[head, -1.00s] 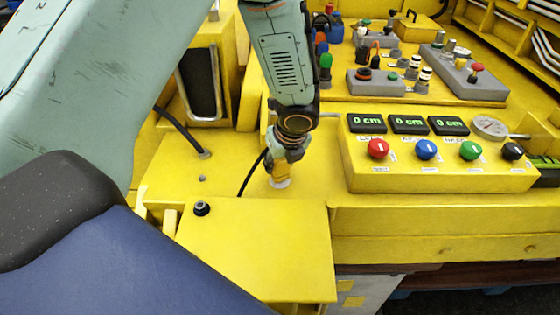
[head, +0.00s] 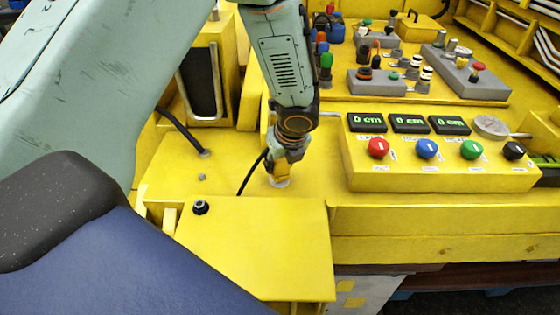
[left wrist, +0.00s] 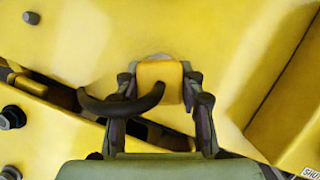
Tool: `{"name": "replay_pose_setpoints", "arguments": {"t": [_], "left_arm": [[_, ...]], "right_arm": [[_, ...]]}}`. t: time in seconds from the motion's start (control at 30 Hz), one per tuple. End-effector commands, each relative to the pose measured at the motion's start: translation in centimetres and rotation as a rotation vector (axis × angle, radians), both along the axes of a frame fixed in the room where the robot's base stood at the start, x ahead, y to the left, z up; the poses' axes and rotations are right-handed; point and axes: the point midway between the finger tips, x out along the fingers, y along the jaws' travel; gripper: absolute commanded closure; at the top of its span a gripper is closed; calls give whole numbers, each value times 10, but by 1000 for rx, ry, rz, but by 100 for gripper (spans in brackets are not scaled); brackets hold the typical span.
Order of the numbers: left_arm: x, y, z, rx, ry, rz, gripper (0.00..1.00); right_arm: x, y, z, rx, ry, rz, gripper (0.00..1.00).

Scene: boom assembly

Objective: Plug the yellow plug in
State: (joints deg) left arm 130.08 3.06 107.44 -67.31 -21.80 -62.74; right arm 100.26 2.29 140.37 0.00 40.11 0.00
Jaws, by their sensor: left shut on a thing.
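My left gripper (head: 283,163) points down at the yellow panel and is shut on the yellow plug (left wrist: 159,80). In the left wrist view the plug sits between the two fingers (left wrist: 160,93), with a thick black cable curving off to the left. In the head view the plug (head: 281,173) is mostly hidden by the fingers. A pale round socket (head: 279,183) shows right under the plug, and its edge also shows in the left wrist view (left wrist: 158,57). The plug looks upright over it; how deep it sits I cannot tell. My right gripper is not in view.
A control box (head: 440,178) with coloured knobs and displays stands to the right of the gripper. A black cable (head: 183,132) runs into the panel at the left. A raised yellow cover (head: 260,245) with a black bolt (head: 201,207) lies in front.

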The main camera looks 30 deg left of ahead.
Motion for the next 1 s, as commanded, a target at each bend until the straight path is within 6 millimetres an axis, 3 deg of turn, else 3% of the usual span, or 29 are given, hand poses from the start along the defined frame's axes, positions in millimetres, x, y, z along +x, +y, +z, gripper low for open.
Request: {"name": "replay_pose_setpoints", "arguments": {"t": [1.0], "left_arm": [[-1,-2,-9,1,-1,-1,99]], "right_arm": [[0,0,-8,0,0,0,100]]}}
